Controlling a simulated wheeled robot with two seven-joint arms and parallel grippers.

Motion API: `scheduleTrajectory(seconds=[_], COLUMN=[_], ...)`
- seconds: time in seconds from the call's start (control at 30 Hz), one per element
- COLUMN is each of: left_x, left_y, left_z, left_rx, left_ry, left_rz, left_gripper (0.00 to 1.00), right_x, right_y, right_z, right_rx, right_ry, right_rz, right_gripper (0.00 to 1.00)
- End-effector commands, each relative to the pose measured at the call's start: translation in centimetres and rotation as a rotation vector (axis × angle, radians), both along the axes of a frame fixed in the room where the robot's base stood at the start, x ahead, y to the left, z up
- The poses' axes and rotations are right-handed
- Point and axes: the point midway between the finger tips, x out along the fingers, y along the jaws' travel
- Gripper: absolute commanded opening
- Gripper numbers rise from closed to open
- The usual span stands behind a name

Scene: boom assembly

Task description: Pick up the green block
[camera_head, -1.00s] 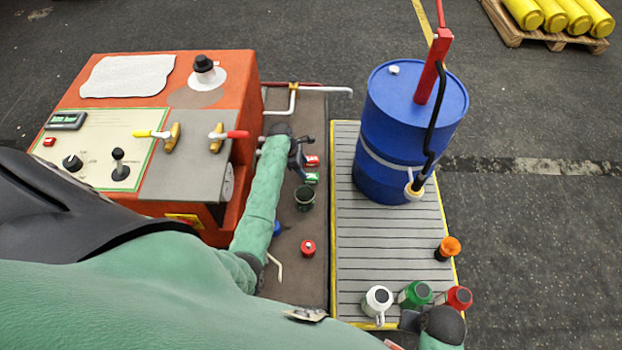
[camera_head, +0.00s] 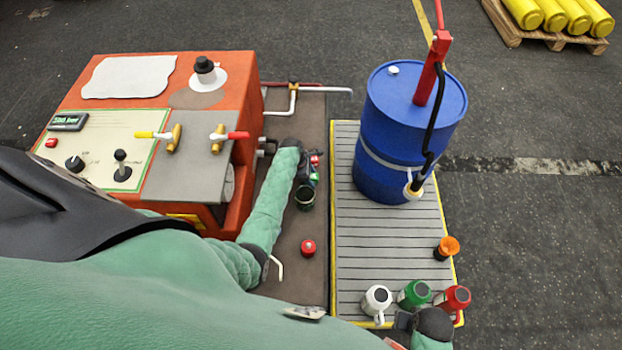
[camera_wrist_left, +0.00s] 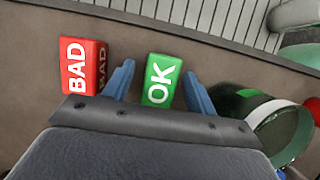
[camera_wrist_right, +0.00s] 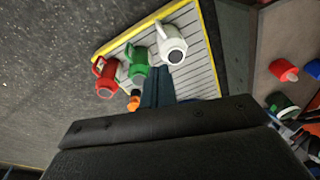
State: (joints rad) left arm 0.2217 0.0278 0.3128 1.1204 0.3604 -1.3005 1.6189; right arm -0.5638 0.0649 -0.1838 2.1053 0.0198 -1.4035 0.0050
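The green block (camera_wrist_left: 161,82) with the word OK lies on the brown surface in the left wrist view. My left gripper (camera_wrist_left: 160,84) is open, with one blue finger on each side of this block. The block is nearer the middle than either finger, and I cannot tell whether they touch it. In the head view, the left gripper (camera_head: 305,173) is over the block, which is mostly hidden. My right gripper (camera_wrist_right: 157,84) has its fingers together with nothing seen between them, near the cups in the right wrist view.
A red block (camera_wrist_left: 80,65) marked BAD lies just left of the left fingers. A dark green cup (camera_wrist_left: 278,128) stands close on their right. A blue barrel (camera_head: 405,130) and white, green and red cups stand on the slatted platform (camera_head: 385,235). An orange console (camera_head: 150,130) stands left.

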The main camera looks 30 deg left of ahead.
Motion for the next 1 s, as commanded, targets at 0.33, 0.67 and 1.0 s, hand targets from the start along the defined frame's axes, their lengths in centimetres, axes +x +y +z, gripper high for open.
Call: scheduleTrajectory(seconds=[0.33, 0.67, 1.0], left_x=[0.0, 0.0, -2.0], left_y=[0.0, -0.1, -3.7], left_z=[0.0, 1.2, 6.2], left_rx=[0.000, 0.001, -0.003], left_ry=[0.000, -0.002, -0.001], left_rz=[0.000, -0.001, -0.002], left_gripper=[0.09, 0.09, 0.09], right_x=[0.1, 0.0, -0.6], right_y=[0.0, -0.1, 0.2], right_z=[0.0, 0.1, 3.4], right_rx=[-0.001, -0.002, 0.007], right_ry=[-0.001, 0.006, 0.006], right_rz=[0.001, 0.001, -0.002], right_gripper=[0.00, 0.00, 0.00])
